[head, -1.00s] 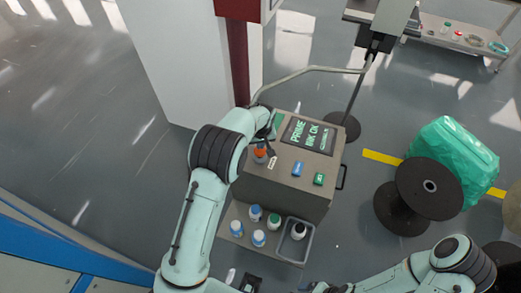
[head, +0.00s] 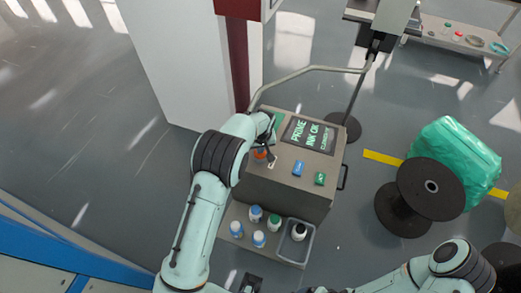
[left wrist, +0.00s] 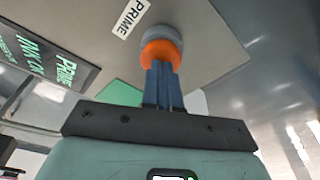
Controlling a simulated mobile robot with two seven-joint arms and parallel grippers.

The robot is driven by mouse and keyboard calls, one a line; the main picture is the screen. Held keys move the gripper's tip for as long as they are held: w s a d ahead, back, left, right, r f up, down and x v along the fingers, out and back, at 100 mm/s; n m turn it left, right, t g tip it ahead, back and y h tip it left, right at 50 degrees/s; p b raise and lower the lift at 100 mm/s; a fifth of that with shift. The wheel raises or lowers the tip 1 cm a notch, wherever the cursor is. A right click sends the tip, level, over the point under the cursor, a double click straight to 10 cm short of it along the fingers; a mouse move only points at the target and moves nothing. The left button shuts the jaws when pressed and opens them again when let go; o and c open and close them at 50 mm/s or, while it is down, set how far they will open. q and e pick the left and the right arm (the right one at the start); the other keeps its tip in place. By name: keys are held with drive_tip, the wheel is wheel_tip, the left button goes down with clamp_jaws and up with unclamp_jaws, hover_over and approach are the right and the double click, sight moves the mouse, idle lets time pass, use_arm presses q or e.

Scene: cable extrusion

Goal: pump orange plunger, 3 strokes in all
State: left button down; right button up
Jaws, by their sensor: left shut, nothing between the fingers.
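The orange plunger (head: 260,154) stands on top of the grey ink machine (head: 285,195), beside a small "PRIME" label. In the left wrist view the plunger's orange cap (left wrist: 161,50) sits against a grey round collar. My left gripper (head: 266,148) is over the plunger, partly hidden by my own wrist. In the left wrist view its dark blue fingers (left wrist: 163,72) are shut together and empty, with tips at the orange cap; they look in contact, but I cannot tell for sure. A dark end at the bottom edge may be my right gripper (head: 251,284); its jaws are unclear.
Several bottles stand on the lower shelf (head: 285,256). A black reel (head: 418,196) and a green wrapped bundle (head: 458,163) are at right.

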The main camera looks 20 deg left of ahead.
use_arm(q)
drive_tip(key=shift+r+p, duration=0.85)
drive_tip(key=shift+r, duration=0.9)
use_arm(e)
drive_tip(key=shift+w+r, duration=0.3)
drive_tip(key=shift+r, duration=0.2)
drive_tip(key=shift+w+r, duration=0.3)
drive_tip(key=shift+r, duration=0.2)
use_arm(q)
drive_tip(key=shift+f, duration=0.25)
use_arm(e)
drive_tip(key=shift+s+f, duration=0.1)
use_arm(q)
drive_tip(key=shift+f+b, duration=0.8)
drive_tip(key=shift+f, duration=0.8)
use_arm(e)
drive_tip(key=shift+s+f, duration=0.45)
drive_tip(key=shift+f, duration=0.4)
use_arm(q)
drive_tip(key=shift+r, duration=0.1)
drive_tip(key=shift+r+p, duration=0.5)
drive_tip(key=shift+r, duration=0.4)
drive_tip(key=shift+r+p, duration=0.35)
drive_tip(key=shift+r, duration=0.45)
use_arm(e)
drive_tip(key=shift+w+r, duration=0.3)
drive_tip(key=shift+r, duration=0.2)
drive_tip(key=shift+w+r, duration=0.25)
drive_tip(key=shift+r, duration=0.25)
